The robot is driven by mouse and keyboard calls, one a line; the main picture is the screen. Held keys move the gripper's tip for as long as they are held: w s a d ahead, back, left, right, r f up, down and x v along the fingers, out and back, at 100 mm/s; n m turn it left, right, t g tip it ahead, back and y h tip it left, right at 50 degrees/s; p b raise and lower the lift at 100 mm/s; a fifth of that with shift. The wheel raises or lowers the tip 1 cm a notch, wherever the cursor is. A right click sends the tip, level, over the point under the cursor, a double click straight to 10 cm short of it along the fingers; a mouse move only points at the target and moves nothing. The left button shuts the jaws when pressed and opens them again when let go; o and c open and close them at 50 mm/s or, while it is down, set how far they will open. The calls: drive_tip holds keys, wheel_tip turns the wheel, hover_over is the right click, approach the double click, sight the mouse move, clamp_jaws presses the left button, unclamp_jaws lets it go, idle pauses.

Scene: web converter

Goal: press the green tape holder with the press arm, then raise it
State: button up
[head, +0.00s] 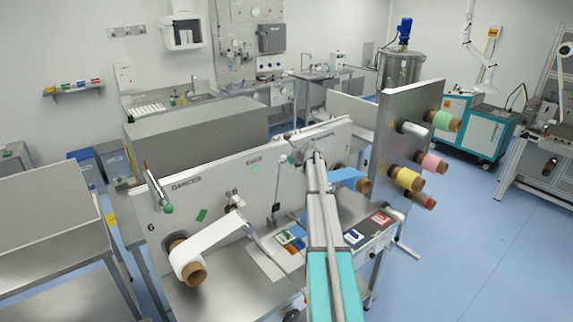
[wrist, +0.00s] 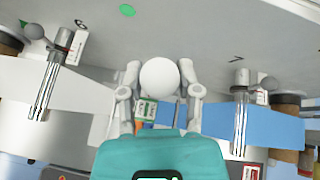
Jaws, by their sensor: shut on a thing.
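My gripper (wrist: 160,70) is shut on a pale round knob (wrist: 160,79), with one finger on each side of it. In the head view, my gripper (head: 305,157) is at the front of the white machine panel. The knob looks like the end of the press arm; the rest of that arm is hidden behind my gripper. I cannot tell for sure which part is the green tape holder. A green and orange label (wrist: 147,110) shows below the knob, partly covered. A green oval (wrist: 127,10) is on the panel above.
Metal clamps with ball levers stand at the left (wrist: 45,85) and right (wrist: 241,112) in the wrist view. A white web roll (head: 205,243) sticks out at the left, and a grey panel with coloured rolls (head: 400,120) stands at the right. Blue floor (head: 470,235) is clear.

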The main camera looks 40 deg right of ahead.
drive_tip(key=s+f+h+b, duration=0.1)
drive_tip(key=f+h+b, duration=0.1)
drive_tip(key=s+f+h+b, duration=0.1)
drive_tip(key=s+f, duration=0.1)
drive_tip(key=shift+s+d+f+n+h+b, duration=0.2)
drive_tip(key=shift+n+h+b, duration=0.1)
drive_tip(key=shift+h+b, duration=0.1)
clamp_jaws()
drive_tip(key=s+a+r+n+t+h+b, duration=0.1)
drive_tip(key=s+a+n+t+h+b, duration=0.1)
drive_tip(key=s+n+h+b, duration=0.1)
drive_tip(key=s+a+r+n+t+h+b, duration=0.1)
drive_tip(key=s+a+n+t+h+b, duration=0.1)
drive_tip(key=s+h+b, duration=0.3)
drive_tip(key=s+a+t+b, duration=0.1)
drive_tip(key=s+b, duration=0.1)
drive_tip(key=s, duration=0.1)
drive_tip(key=shift+s+n, duration=0.25)
drive_tip(key=shift+n, duration=0.15)
drive_tip(key=shift+w+r, duration=0.1)
drive_tip(key=w+a+p+x, duration=0.1)
drive_tip(key=a+p+x, duration=0.1)
drive_tip(key=x, duration=1)
drive_tip(key=shift+w+r, duration=0.4)
drive_tip(key=shift+w, duration=0.05)
